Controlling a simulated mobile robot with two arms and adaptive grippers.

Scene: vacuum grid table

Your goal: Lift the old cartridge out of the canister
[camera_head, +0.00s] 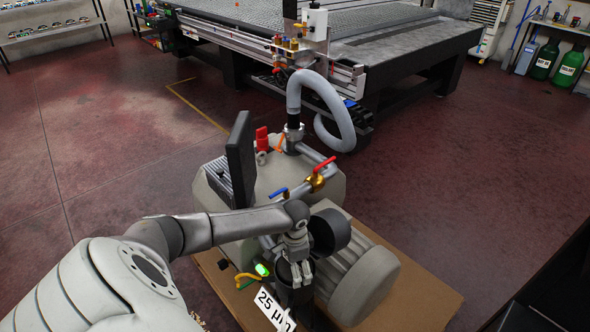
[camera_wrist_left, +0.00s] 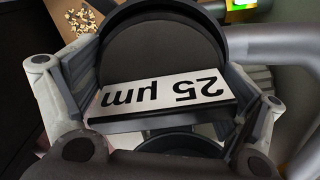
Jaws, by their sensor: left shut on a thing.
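The old cartridge (camera_wrist_left: 150,55) is a dark round body, seen close in the left wrist view, with a white "25 µm" label (camera_wrist_left: 165,95) upside down across it. My left gripper (camera_wrist_left: 165,105) has a finger on each side and is shut on it. In the head view my left gripper (camera_head: 296,272) points down at the dark canister (camera_head: 290,295) on the pump's near side. The label also shows there (camera_head: 272,306). A dark curved rim surrounds the cartridge's far side; how deep the cartridge sits is hidden. My right gripper is not in view.
A grey pump (camera_head: 325,185) with a ribbed motor (camera_head: 365,280) stands on a brown board (camera_head: 425,300). The vacuum table (camera_head: 410,45) stands behind; the floor at left is clear.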

